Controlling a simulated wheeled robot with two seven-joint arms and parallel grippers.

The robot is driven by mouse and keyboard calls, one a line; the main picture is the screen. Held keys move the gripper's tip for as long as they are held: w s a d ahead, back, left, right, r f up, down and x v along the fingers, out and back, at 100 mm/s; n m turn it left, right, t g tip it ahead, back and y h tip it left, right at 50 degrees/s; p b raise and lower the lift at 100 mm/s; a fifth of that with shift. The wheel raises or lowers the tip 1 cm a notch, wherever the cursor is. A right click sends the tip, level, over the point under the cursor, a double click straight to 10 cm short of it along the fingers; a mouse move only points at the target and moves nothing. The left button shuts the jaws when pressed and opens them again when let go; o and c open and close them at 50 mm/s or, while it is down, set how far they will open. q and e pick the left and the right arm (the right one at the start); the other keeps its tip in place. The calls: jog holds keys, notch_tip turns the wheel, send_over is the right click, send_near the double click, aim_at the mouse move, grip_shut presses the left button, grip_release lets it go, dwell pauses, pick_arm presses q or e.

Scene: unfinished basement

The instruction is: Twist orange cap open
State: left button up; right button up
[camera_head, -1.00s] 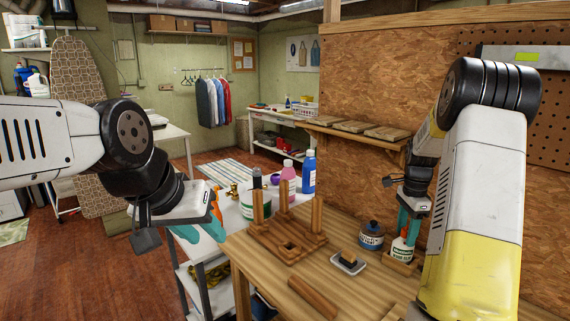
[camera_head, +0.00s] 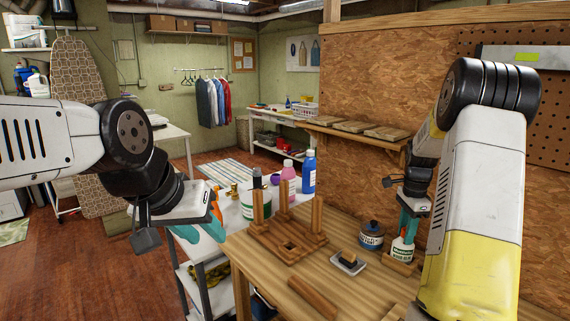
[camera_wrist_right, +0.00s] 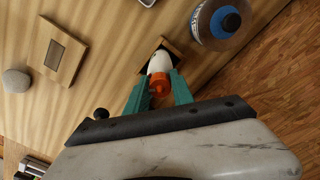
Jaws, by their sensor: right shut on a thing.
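A white bottle with a green label (camera_head: 402,250) stands upright in a small square wooden holder (camera_head: 398,267) at the right of the workbench. Its orange cap (camera_wrist_right: 159,83) shows between the teal fingers in the right wrist view. My right gripper (camera_wrist_right: 160,88) is above the bottle, shut on the orange cap with one finger on each side. It also shows in the head view (camera_head: 410,212), where it hides most of the cap. My left gripper (camera_head: 200,231) hangs to the left of the bench, fingers apart and empty, far from the bottle.
A round blue-labelled jar (camera_head: 371,236) stands close to the bottle's left. A brush on a small tray (camera_head: 348,263), a wooden frame with upright posts (camera_head: 285,243) and a wooden bar (camera_head: 312,297) lie on the bench (camera_head: 345,293). A particle-board wall (camera_head: 375,75) rises behind.

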jog(key=shift+o, duration=0.2)
jog(key=n, duration=0.4)
jog(key=shift+n, duration=0.6)
jog(key=shift+f, duration=0.1)
jog(key=shift+o, duration=0.6)
jog(key=n, duration=0.3)
jog(key=shift+s+n, duration=0.1)
jog(key=shift+n, duration=1)
jog(key=shift+o, duration=0.3)
jog(key=n, duration=0.2)
jog(key=shift+a+n, duration=0.1)
jog(key=shift+n, duration=1.5)
